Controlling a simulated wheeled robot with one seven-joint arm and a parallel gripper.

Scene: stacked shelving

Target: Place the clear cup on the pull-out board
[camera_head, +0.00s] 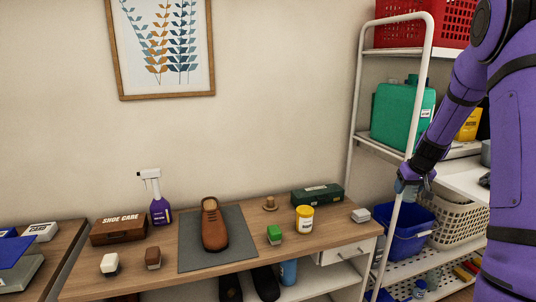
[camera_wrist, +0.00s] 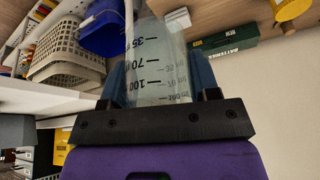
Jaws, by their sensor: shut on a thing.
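The clear cup (camera_wrist: 158,62) has dark measuring marks and fills the middle of the wrist view. My gripper (camera_wrist: 157,78) is shut on it, with a finger on each side. In the head view my gripper (camera_head: 411,188) is in front of the shelving, above the blue bin; the cup is too small there to make out clearly. The white pull-out board (camera_head: 466,184) sticks out of the shelving to the right of my gripper, partly hidden by my arm. It also shows at the left of the wrist view (camera_wrist: 45,100), apart from the cup.
A white shelf post (camera_head: 399,215) stands close to my gripper. A blue bin (camera_head: 405,230) and a beige basket (camera_head: 458,224) sit below. A green jug (camera_head: 398,115) is on the shelf above. A workbench (camera_head: 335,237) with a shoe and small items is to the left.

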